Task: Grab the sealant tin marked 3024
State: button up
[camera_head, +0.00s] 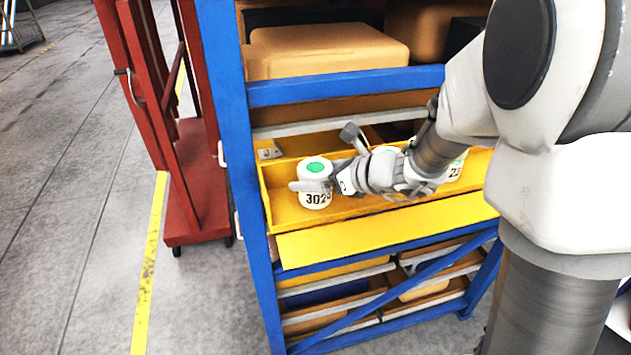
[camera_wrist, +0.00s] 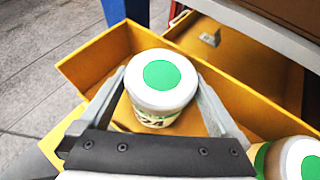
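The sealant tin (camera_head: 316,172) is white with a green disc on its lid. It stands upright at the left end of a yellow tray, and its label reads 302 with the last digit partly unclear. In the wrist view the tin (camera_wrist: 161,88) is between the two fingers, and the end of its label looks like 24. My gripper (camera_head: 312,187) has a finger across the front of the tin; in the wrist view my gripper (camera_wrist: 162,90) straddles it, with narrow gaps beside its lower body. Contact at the fingertips is hidden by the lid.
A second tin (camera_head: 385,150) is partly behind my gripper. A third tin (camera_head: 456,168), its label starting with 23, stands farther right. The yellow tray (camera_head: 290,214) has low walls and sits in a blue rack (camera_head: 230,110). A shelf beam (camera_head: 345,86) crosses above. A red frame (camera_head: 195,180) stands left.

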jog(key=c, duration=1.2)
jog(key=shift+c, duration=0.5)
jog(key=shift+r, duration=0.15)
